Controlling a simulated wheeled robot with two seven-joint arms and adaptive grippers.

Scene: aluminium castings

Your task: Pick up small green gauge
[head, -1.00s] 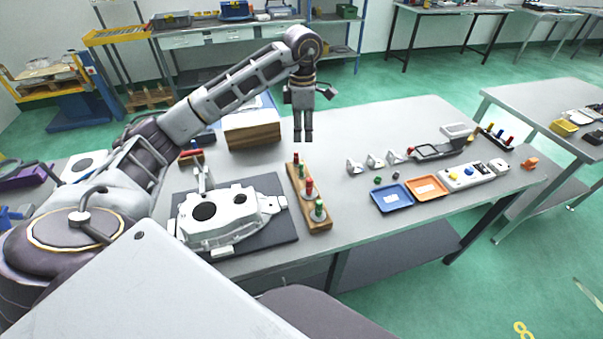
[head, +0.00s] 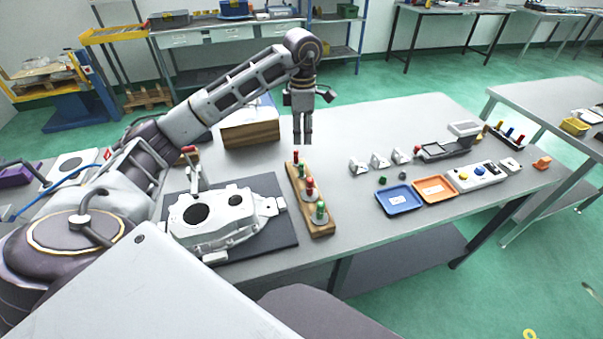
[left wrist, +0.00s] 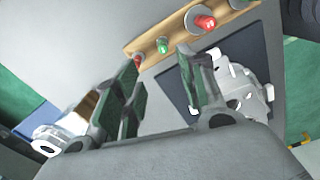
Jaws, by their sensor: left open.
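A wooden rack (head: 312,205) holds red and green gauges in a row. The small green gauge (head: 301,171) stands upright in it, second from the far end, between a small red gauge (head: 296,156) and a larger red gauge (head: 309,188). A larger green gauge (head: 320,210) is at the near end. My left gripper (head: 303,138) points down above and beyond the rack's far end, open and empty. In the left wrist view, the small green gauge (left wrist: 162,46) appears just past and between the open fingers (left wrist: 158,62), not touching them. My right gripper is not visible.
A white casting (head: 225,212) lies on a dark mat (head: 282,232) left of the rack. A wooden block (head: 250,134) stands behind. Blue (head: 382,205) and orange (head: 420,194) trays and small castings are to the right. The table between rack and trays is clear.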

